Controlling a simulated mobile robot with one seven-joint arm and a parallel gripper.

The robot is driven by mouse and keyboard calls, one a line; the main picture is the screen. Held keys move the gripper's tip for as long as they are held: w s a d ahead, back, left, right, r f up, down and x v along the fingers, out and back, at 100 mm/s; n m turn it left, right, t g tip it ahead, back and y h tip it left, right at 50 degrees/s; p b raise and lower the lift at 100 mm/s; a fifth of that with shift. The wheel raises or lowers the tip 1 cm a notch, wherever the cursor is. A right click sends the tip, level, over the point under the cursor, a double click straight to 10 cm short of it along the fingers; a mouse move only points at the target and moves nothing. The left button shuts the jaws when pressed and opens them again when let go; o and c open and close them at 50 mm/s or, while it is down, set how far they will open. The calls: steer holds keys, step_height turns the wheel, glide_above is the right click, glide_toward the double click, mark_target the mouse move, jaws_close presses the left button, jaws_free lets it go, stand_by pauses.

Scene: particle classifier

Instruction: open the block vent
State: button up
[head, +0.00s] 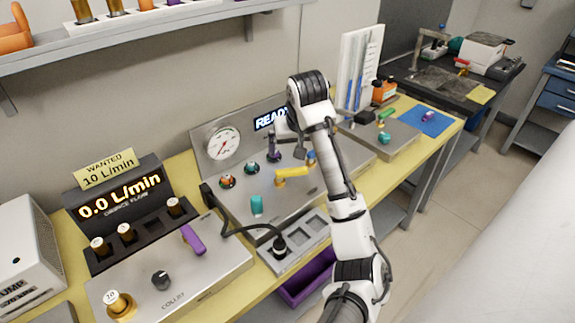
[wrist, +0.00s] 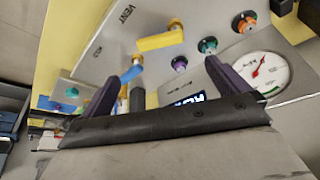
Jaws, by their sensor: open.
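My gripper (head: 287,152) hangs over the steel panel with the round gauge. In the wrist view its two dark purple fingers (wrist: 162,74) are apart, with nothing seen clasped between them. I cannot tell whether a finger touches the blue handle.
The gauge (head: 222,142) and a READY display (head: 271,119) are behind. A teal handle (head: 257,206) and a black cable (head: 232,232) are nearer. A second steel panel (head: 400,136) lies to the right, a flow-control panel (head: 170,275) to the left.

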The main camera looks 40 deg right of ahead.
mark_target(292, 170)
steer(key=x, duration=1.2)
steer(key=shift+f, duration=0.1)
steer(key=c, duration=1.2)
